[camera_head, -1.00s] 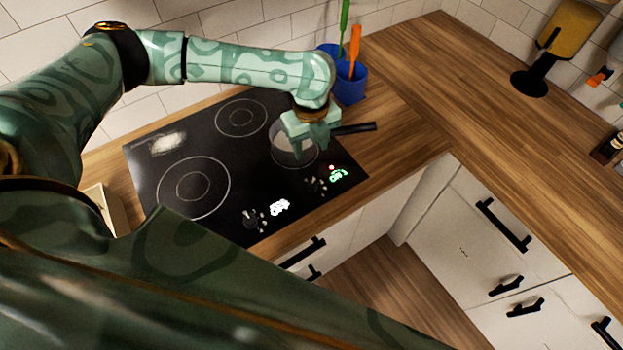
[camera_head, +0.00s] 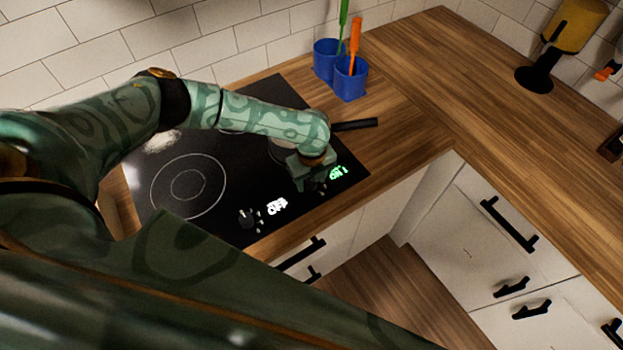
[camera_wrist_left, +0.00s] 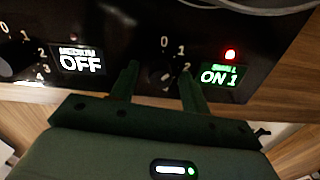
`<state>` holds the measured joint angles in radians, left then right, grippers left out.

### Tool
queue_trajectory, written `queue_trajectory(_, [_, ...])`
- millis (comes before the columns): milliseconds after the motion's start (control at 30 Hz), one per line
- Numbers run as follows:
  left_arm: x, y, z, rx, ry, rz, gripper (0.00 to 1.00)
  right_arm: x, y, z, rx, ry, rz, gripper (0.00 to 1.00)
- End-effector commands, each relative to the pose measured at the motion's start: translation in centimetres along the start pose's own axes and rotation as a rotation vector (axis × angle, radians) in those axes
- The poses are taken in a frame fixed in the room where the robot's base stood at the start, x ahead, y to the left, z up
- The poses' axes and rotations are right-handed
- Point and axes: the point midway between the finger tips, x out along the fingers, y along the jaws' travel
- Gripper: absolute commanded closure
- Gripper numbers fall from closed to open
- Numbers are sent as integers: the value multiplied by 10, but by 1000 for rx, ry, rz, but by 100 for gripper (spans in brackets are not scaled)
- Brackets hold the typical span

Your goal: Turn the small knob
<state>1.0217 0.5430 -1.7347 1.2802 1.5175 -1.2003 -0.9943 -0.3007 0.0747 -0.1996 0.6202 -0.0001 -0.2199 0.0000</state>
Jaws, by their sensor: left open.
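The small knob (camera_wrist_left: 161,76) is dark and sits on the black cooktop (camera_head: 215,215), with the numbers 0, 1 and 2 around it in the left wrist view. The display (camera_wrist_left: 220,76) beside it reads "ON 1" in green, with a red light above. My left gripper (camera_wrist_left: 160,72) is open, with one finger on each side of the small knob. I cannot tell whether the fingers touch it. In the head view my left gripper (camera_head: 310,182) is over the front right of the cooktop and hides the small knob.
The medium knob (camera_head: 246,217) stands to the left, beside a display (camera_head: 277,206) reading "OFF". A pan with a dark handle (camera_head: 354,125) is partly hidden behind my left arm. Blue cups (camera_head: 350,82) with utensils stand behind. The wooden counter (camera_head: 430,100) to the right is largely clear.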

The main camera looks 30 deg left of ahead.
Motion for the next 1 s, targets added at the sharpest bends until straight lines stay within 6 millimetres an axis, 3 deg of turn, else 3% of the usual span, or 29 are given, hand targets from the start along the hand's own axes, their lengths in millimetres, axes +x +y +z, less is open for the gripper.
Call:
queue_trajectory(200, [0,0,0,0,0,0,56,0,0,0,0,0,1,64])
queue_trajectory(367, [0,0,0,0,0,0,98,0,2,0,-1,-1,3,64])
queue_trajectory(667, [-1,0,0,-24,0,0,98,-4,5,1,-3,-1,6,64])
queue_trajectory(1000, [-4,0,-1,-219,3,1,98,-28,7,-3,-4,2,8,64])
